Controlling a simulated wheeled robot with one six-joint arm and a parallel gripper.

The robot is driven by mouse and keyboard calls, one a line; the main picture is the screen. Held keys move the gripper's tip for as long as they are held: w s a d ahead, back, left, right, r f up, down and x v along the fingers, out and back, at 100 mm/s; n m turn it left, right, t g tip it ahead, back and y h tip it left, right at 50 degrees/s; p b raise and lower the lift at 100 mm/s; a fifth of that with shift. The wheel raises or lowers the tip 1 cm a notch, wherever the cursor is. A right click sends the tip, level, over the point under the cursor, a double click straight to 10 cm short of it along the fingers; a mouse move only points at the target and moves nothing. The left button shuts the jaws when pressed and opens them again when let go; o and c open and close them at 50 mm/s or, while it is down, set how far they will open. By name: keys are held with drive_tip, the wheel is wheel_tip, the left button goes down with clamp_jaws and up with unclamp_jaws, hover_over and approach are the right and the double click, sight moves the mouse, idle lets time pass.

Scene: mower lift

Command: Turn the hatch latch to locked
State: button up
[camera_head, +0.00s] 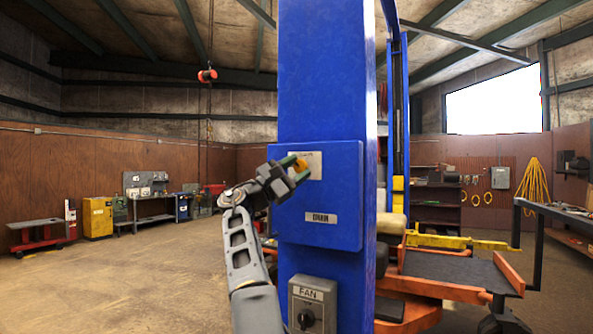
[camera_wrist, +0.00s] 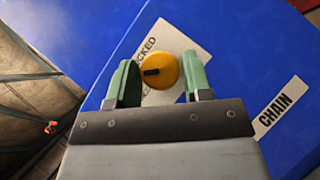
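The hatch latch is a round yellow knob (camera_wrist: 159,71) with a short black mark pointing left in the wrist view. It sits over a white label (camera_wrist: 188,42) on the blue hatch (camera_head: 320,222); part of the label's lettering, ending in "CKED", is readable. In the head view the knob (camera_head: 301,164) is partly hidden by the fingers. My gripper (camera_head: 296,168) is at the knob, tilted. In the wrist view my gripper's (camera_wrist: 160,82) two green fingers stand on either side of the knob, with a narrow gap visible at least on the right. Firm contact is not visible.
A "CHAIN" label (camera_wrist: 280,105) is on the hatch below the latch. A grey FAN switch box (camera_head: 312,305) is mounted lower on the blue column (camera_head: 325,70). An orange and black lift platform (camera_head: 450,265) stands at right. The floor (camera_head: 120,285) at left is clear.

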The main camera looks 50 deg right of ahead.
drive_tip(key=shift+o, duration=1.4)
drive_tip(key=b+v, duration=0.5)
drive_tip(key=v, duration=0.9)
drive_tip(key=shift+b, duration=0.35)
